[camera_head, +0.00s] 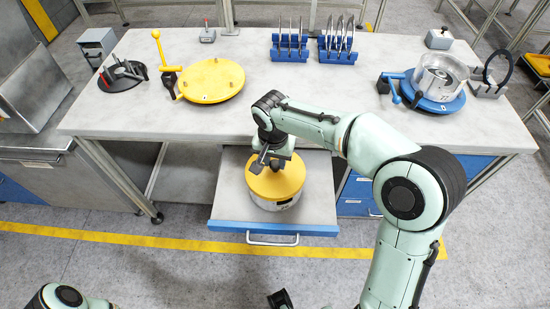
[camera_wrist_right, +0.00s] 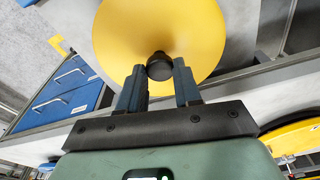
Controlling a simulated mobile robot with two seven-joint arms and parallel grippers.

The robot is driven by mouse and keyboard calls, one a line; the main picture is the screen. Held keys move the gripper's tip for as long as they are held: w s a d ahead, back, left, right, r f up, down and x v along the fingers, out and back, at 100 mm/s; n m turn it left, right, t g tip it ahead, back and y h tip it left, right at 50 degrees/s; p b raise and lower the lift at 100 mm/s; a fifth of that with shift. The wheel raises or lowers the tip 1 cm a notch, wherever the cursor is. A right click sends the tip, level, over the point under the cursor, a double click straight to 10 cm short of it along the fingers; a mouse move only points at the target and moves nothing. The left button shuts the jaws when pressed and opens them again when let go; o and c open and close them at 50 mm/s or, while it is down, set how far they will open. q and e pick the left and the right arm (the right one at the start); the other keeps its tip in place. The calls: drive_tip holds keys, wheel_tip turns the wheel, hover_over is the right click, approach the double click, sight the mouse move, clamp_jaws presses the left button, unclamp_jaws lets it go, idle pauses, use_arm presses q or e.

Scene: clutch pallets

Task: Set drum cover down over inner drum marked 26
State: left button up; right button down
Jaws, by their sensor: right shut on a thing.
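A yellow-topped round cover (camera_head: 277,176) with a black knob is at the open drawer under the table. A pale grey cylindrical side with a dark label shows below its yellow top; I cannot tell whether this is the cover's own wall or a drum under it. My right gripper (camera_head: 270,158) is shut on the black knob, which shows between its fingers in the right wrist view (camera_wrist_right: 159,66). A clear drum (camera_head: 440,74) stands on a blue round base (camera_head: 435,103) at the table's right; its marking is not readable. A dark piece at the bottom edge may be my left gripper (camera_head: 280,299).
The drawer (camera_head: 232,205) is pulled out past the table's front edge. On the table (camera_head: 300,90) are a yellow disc (camera_head: 211,80) with a lever, blue racks (camera_head: 339,55) of discs, and a black ring (camera_head: 498,68) on a stand. The table's middle is clear.

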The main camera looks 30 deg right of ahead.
use_arm(q)
drive_tip(key=shift+f, duration=0.1)
use_arm(e)
drive_tip(key=shift+f, duration=0.2)
drive_tip(key=c, duration=0.7)
unclamp_jaws()
drive_tip(key=shift+r+p, duration=1.85)
drive_tip(key=shift+r, duration=0.75)
use_arm(q)
wheel_tip(320, 180, up, 7)
drive_tip(key=w+p, duration=0.2)
drive_tip(key=w, duration=0.1)
use_arm(e)
wheel_tip(320, 180, up, 4)
drive_tip(key=shift+f, duration=0.1)
use_arm(q)
drive_tip(key=shift+s+f, duration=0.1)
